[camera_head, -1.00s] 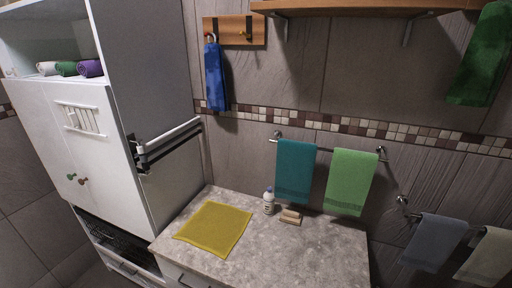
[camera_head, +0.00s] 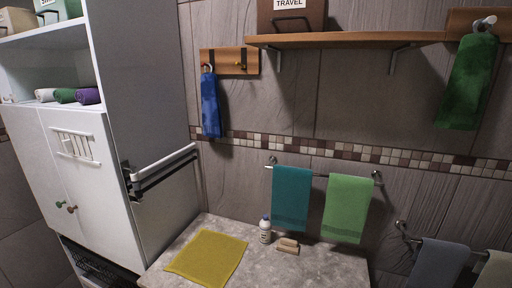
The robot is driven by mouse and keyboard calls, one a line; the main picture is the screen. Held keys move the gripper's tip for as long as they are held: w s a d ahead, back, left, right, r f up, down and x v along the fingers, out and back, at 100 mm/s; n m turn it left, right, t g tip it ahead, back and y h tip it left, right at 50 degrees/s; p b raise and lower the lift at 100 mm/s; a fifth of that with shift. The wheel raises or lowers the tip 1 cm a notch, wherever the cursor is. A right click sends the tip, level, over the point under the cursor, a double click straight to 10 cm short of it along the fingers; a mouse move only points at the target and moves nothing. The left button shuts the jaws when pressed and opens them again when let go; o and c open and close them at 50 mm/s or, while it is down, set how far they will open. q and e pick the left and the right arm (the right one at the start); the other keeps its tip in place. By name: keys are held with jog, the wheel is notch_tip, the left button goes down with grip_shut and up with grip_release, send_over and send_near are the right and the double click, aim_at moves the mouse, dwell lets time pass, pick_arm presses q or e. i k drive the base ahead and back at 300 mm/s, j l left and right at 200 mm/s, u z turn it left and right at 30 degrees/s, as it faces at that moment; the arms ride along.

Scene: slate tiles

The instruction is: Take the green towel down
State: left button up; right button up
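A light green towel (camera_head: 347,208) hangs over a wall rail (camera_head: 318,174), to the right of a teal towel (camera_head: 291,199) on the same rail. A dark green towel (camera_head: 467,82) hangs from a hook (camera_head: 485,23) on a wooden board at the upper right. A rolled green towel (camera_head: 65,96) lies on the cabinet shelf at the left, between a white roll and a purple roll. Neither of my grippers is in view.
A counter (camera_head: 325,264) below the rail holds a yellow cloth (camera_head: 207,257), a white bottle (camera_head: 265,229) and a soap block (camera_head: 288,246). A wooden shelf (camera_head: 345,40) juts out above. A blue towel (camera_head: 210,105) hangs at the left; a lower rail (camera_head: 412,238) holds grey and beige towels.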

aim_at(462, 107)
jog(key=z, duration=1.4)
jog(key=k, duration=0.5)
